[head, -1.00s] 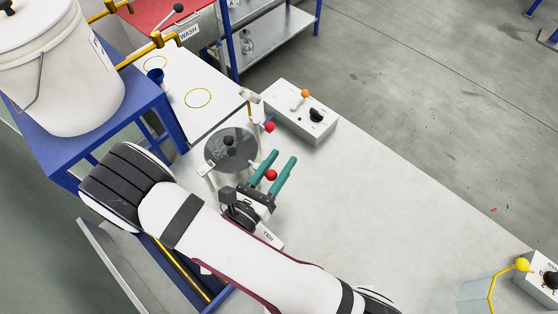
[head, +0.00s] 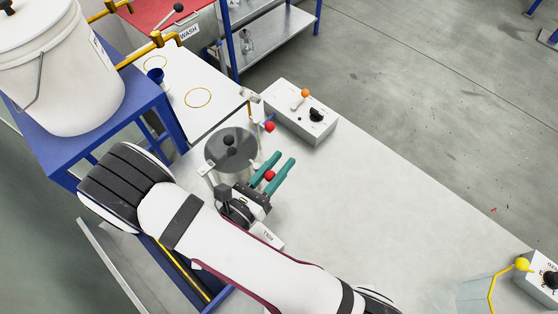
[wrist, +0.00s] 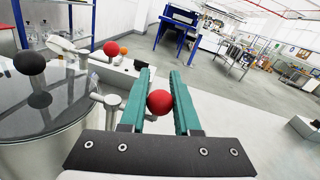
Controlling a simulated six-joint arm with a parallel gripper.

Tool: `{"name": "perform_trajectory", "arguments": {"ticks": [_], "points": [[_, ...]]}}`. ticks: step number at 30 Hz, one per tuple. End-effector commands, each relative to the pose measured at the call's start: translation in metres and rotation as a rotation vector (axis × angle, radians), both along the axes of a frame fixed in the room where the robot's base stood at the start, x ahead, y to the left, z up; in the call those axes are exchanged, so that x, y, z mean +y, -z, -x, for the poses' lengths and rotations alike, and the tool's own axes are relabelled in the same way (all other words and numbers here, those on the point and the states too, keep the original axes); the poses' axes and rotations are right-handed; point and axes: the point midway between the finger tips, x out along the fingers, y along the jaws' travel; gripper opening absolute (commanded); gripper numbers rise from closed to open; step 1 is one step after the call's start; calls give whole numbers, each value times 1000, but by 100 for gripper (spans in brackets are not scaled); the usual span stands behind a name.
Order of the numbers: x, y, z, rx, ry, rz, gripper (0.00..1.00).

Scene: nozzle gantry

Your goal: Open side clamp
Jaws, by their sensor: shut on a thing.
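A round metal pot with a glass-like lid and black knob (head: 230,141) stands on the pale table. The side clamps around it have red ball ends. One red ball (head: 270,176) sits between the teal fingers of my gripper (head: 284,160), at the pot's right side. My gripper is shut on this ball, which also shows between the fingers (wrist: 159,103) in the wrist view. Another red ball (head: 270,127) is on a clamp at the pot's far side, apart from my gripper; it also shows in the wrist view (wrist: 111,48). The held clamp's lever is mostly hidden by my gripper.
A white control box (head: 300,113) with an orange-tipped lever and black knob stands behind the pot. A white bucket (head: 65,75) is on a blue stand at the left. The table (head: 370,205) right of my gripper is clear.

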Motion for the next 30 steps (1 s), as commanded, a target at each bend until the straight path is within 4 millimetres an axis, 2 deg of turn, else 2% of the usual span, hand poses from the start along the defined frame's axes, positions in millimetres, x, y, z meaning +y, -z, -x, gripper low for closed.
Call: {"name": "perform_trajectory", "arguments": {"ticks": [21, 30], "points": [[15, 1, 26, -1, 633, -3, 0], [23, 0, 32, -1, 842, -3, 0]]}}
